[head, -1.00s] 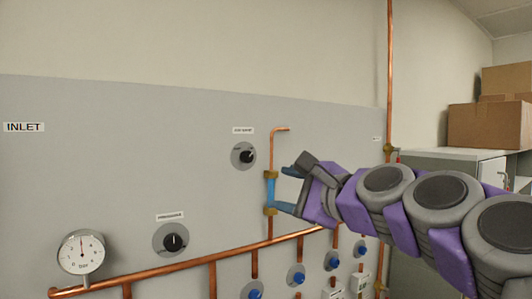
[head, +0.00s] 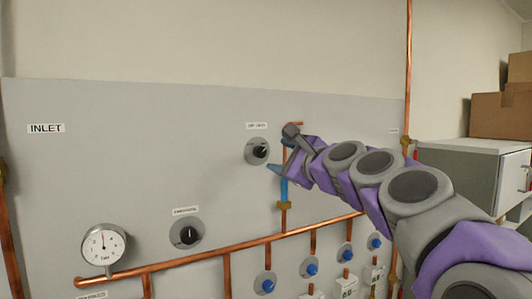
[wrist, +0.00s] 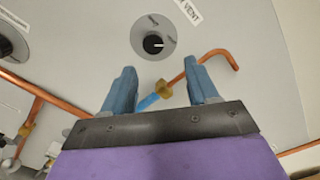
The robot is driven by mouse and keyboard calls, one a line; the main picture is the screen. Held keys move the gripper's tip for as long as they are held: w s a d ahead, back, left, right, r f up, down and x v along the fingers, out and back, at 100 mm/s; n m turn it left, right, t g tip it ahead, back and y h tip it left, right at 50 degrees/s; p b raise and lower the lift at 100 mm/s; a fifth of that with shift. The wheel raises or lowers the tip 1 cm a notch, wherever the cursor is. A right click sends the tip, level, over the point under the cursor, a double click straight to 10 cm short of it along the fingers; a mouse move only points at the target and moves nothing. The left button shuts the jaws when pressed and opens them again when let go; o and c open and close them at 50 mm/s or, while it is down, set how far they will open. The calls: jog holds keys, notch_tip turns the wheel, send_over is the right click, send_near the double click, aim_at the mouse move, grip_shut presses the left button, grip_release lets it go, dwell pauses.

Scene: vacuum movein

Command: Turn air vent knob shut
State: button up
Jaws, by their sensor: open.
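The air vent knob (head: 258,151) is a small black knob on a round grey dial on the grey wall panel, below a white label (head: 257,125). It also shows in the wrist view (wrist: 153,43), with a light pointer line toward the right of that picture. My gripper (head: 281,150) is just right of the dial in the head view, open and empty. In the wrist view its blue fingers (wrist: 161,68) are spread apart, with the knob beyond their tips and roughly between them. The fingers look apart from the knob; the exact gap is unclear.
A copper pipe with a blue section (head: 284,190) and brass fittings runs close behind my gripper. A grey cabinet (head: 470,165) with boxes (head: 502,115) stands right.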

aim_at(256, 154)
jog(key=w+a, duration=0.1)
jog(key=a, duration=0.1)
jog(key=w+a, duration=0.3)
jog(key=a, duration=0.1)
jog(key=shift+w+f+p, duration=0.15)
jog(key=shift+p, duration=0.25)
jog(key=shift+a, duration=0.15)
jog(key=shift+w+d, duration=0.1)
jog(key=shift+d, duration=1.4)
jog(key=shift+c, duration=0.8)
jog(key=shift+d+r, duration=0.1)
jog(key=shift+r, duration=0.1)
jog(key=c, duration=0.3)
jog(key=shift+a, duration=0.6)
jog(key=c, duration=0.3)
jog(key=shift+a, duration=0.15)
jog(key=shift+c, duration=1.4)
